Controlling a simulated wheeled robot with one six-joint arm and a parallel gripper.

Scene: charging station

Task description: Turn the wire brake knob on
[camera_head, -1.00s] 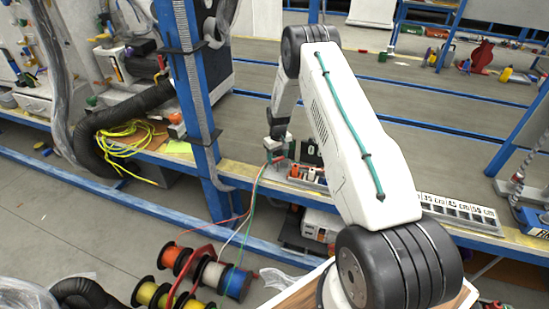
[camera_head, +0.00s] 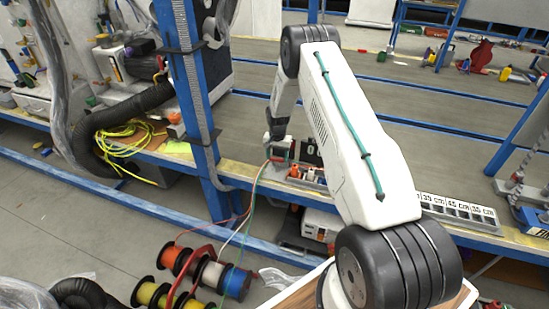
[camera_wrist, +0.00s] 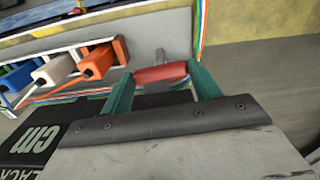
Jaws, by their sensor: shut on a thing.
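In the head view my gripper (camera_head: 278,152) is at the near edge of the workbench, by the wire fixture. The knob is too small there to tell its turn angle.
Blue, white and orange connectors (camera_wrist: 68,68) with wires sit left of my gripper. A black block marked "cm" (camera_wrist: 40,140) is close by. Wire spools (camera_head: 208,272) stand below the bench. A blue post (camera_head: 190,100) rises left of my arm.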

